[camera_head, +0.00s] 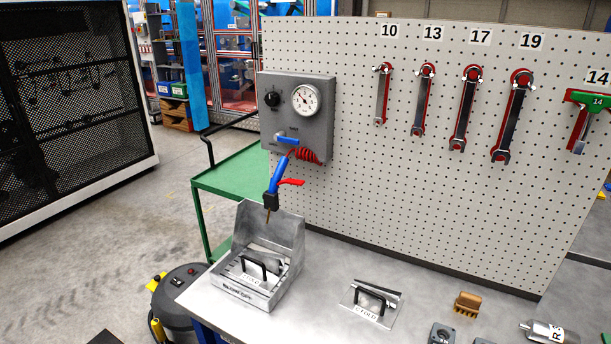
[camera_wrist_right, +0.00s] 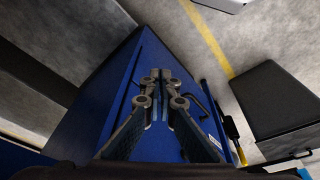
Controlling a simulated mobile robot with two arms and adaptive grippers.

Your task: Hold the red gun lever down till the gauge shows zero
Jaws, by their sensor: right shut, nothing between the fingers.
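The blue air gun (camera_head: 278,176) hangs nozzle down below the grey control box (camera_head: 324,139) on the pegboard. Its red lever (camera_head: 291,182) sticks out to the right. A red coiled hose (camera_head: 306,155) shows beside the gun's top. The round gauge (camera_head: 306,99) is on the box's face; its reading is too small to tell. A blue valve handle (camera_head: 287,138) sits below it. My right gripper (camera_wrist_right: 161,76) shows in the right wrist view, shut and empty, above a blue cabinet. Neither gripper shows in the head view.
A metal tray (camera_head: 245,294) with a raised back stands on the bench under the gun. A black-handled plate (camera_head: 371,302), a brush (camera_head: 467,305) and a metal cylinder (camera_head: 547,332) lie to the right. Wrenches hang on the pegboard (camera_head: 400,200). A vacuum (camera_head: 180,290) stands left.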

